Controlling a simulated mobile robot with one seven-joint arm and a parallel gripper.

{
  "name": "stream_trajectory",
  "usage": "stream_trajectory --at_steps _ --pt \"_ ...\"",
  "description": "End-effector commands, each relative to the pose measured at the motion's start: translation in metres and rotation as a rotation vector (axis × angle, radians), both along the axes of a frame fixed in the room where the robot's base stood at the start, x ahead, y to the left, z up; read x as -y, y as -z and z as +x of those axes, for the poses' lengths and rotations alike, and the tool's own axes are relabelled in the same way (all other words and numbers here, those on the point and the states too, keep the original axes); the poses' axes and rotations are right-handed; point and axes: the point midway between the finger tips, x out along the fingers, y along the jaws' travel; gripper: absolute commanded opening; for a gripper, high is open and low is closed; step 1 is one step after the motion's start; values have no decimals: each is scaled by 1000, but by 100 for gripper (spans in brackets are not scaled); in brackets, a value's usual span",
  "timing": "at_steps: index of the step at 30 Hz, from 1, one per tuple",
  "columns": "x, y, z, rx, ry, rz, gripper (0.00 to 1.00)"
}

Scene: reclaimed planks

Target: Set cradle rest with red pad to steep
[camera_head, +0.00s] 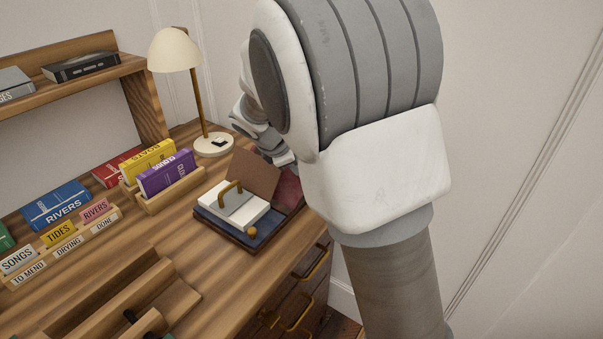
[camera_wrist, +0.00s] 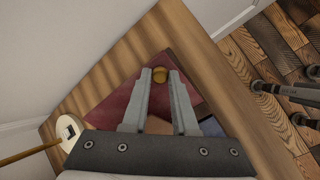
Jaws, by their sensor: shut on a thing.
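The cradle rest with the red pad (camera_head: 289,188) is at the right of the desk, partly hidden behind my arm. Its red pad (camera_wrist: 118,108) fills the left and middle of the wrist view. My gripper (camera_wrist: 160,80) is shut on a small brass knob (camera_wrist: 158,74) at the pad's far edge. The other rest has a blue pad (camera_head: 240,228) and its own brass knob (camera_head: 252,231); a bit of blue shows in the wrist view (camera_wrist: 212,127). A tilted brown panel (camera_head: 253,172) stands between the two pads. My fingertips are hidden in the head view.
A white block with a brass handle (camera_head: 233,206) lies on the blue pad. A lamp (camera_head: 214,146) stands behind. Books in a wooden holder (camera_head: 168,172) and a labelled rack (camera_head: 65,244) are to the left. The desk's front edge and drawers (camera_head: 300,300) are near my arm.

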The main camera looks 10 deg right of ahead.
Motion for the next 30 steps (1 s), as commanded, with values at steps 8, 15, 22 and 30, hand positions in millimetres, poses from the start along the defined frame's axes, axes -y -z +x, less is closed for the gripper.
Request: stream_trajectory --at_steps 8,15,22,30 --pt "-2 -2 -2 25 2 -25 0" --pt "-2 -3 -2 25 2 -25 0" --pt "-2 -2 -2 23 1 -25 56" --pt "-2 -2 -3 23 1 -25 56"
